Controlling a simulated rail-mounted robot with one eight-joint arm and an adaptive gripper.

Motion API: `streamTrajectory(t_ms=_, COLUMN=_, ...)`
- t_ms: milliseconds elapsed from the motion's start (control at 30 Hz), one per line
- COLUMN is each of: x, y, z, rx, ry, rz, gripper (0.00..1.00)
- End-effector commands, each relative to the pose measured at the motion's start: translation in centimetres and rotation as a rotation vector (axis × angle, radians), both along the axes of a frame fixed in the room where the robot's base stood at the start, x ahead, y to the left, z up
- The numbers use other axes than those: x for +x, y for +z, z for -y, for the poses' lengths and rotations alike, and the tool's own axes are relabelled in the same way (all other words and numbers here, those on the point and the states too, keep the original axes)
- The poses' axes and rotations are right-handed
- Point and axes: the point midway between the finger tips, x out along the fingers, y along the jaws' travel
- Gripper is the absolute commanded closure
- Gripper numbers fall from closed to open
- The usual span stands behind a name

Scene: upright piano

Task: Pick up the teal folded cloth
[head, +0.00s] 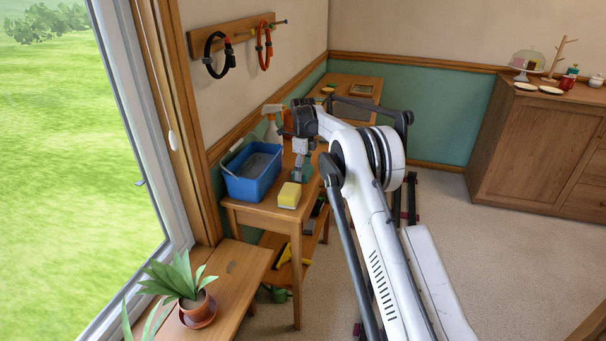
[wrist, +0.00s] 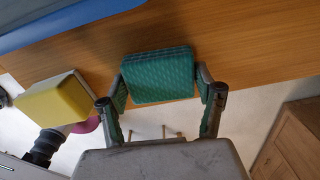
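The teal folded cloth (wrist: 160,76) lies on the wooden table top near its edge in the wrist view, a thick rounded square with a fine texture. My gripper (wrist: 163,92) is spread wide, with one finger at the cloth's left side and the other at its right side. The fingertips are very close to the cloth's sides; I cannot tell whether they touch. In the head view my gripper (head: 303,172) points down over the table behind the sponge, and the cloth is mostly hidden there, with a little teal showing.
A yellow sponge (head: 289,195) and a blue tub (head: 253,174) stand on the table close by; the sponge (wrist: 54,105) is left of the gripper in the wrist view. A spray bottle (head: 272,125) stands behind. A window is at the left.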

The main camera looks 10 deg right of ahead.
Motion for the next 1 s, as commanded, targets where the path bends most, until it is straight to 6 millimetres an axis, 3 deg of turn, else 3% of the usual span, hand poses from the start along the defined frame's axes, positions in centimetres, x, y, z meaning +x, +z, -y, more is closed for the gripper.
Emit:
streamTrajectory(t_ms=100, x=0.0, y=0.0, z=0.0, rx=0.0, ry=0.0, rz=0.0, gripper=0.55)
streamTrajectory(t_ms=467, x=0.0, y=0.6, z=0.0, rx=0.0, ry=0.0, rz=0.0, gripper=0.55)
streamTrajectory(t_ms=1000, x=0.0, y=9.2, z=0.0, rx=0.0, ry=0.0, rz=0.0, gripper=0.55)
